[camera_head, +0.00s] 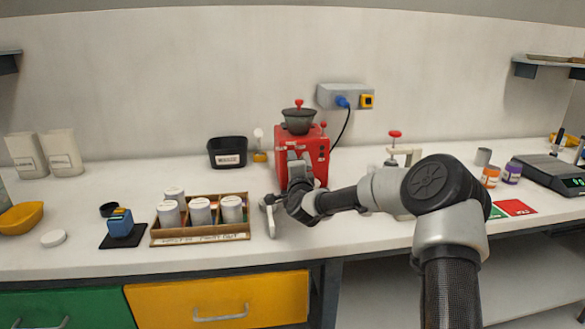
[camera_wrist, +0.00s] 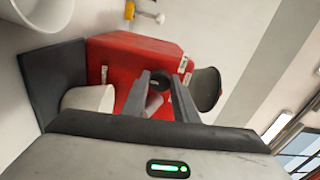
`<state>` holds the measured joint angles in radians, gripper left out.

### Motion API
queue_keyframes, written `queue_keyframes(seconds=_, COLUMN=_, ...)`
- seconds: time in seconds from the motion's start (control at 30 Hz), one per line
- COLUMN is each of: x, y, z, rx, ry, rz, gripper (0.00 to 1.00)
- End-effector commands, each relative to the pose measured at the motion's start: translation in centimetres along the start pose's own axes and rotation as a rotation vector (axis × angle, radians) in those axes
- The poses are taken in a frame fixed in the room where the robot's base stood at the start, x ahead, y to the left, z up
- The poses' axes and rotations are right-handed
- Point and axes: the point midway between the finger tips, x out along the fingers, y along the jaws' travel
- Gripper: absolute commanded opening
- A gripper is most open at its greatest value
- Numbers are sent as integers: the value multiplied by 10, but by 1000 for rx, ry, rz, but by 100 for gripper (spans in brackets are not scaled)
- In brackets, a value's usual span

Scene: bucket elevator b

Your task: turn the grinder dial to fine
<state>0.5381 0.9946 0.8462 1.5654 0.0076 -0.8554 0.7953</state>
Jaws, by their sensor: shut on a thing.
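The red grinder (camera_head: 313,155) stands against the back wall with a grey hopper on top. In the wrist view the grinder (camera_wrist: 125,60) lies sideways, its dark hopper (camera_wrist: 206,88) to the right. My gripper (camera_head: 297,168) is at the grinder's front face and covers part of it in the head view. In the wrist view the fingers of my gripper (camera_wrist: 160,92) close around a small grey round part, the dial (camera_wrist: 154,102). The dial's marks and setting are hidden. A pale cup (camera_wrist: 88,100) sits by the grinder's dark base.
A wooden tray (camera_head: 158,238) with several white canisters stands left of my gripper. A black bin (camera_head: 227,153) stands left of the grinder. A stand with a red knob (camera_head: 395,134) is to the right, behind my arm. A wall socket box (camera_head: 345,97) has a blue-plugged cord.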

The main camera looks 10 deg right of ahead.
Motion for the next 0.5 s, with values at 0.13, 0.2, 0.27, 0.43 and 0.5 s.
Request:
queue_keyframes(seconds=0.13, x=0, y=0, z=0, rx=-50, ry=-2, rz=-4, gripper=4)
queue_keyframes(seconds=0.2, x=0, y=-1, z=0, rx=-64, ry=-3, rz=-4, gripper=4)
queue_keyframes(seconds=0.27, x=0, y=-1, z=0, rx=-72, ry=-3, rz=-5, gripper=4)
queue_keyframes(seconds=0.43, x=0, y=-1, z=0, rx=-83, ry=-3, rz=-4, gripper=4)
queue_keyframes(seconds=0.5, x=0, y=-1, z=0, rx=-83, ry=-4, rz=-5, gripper=4)
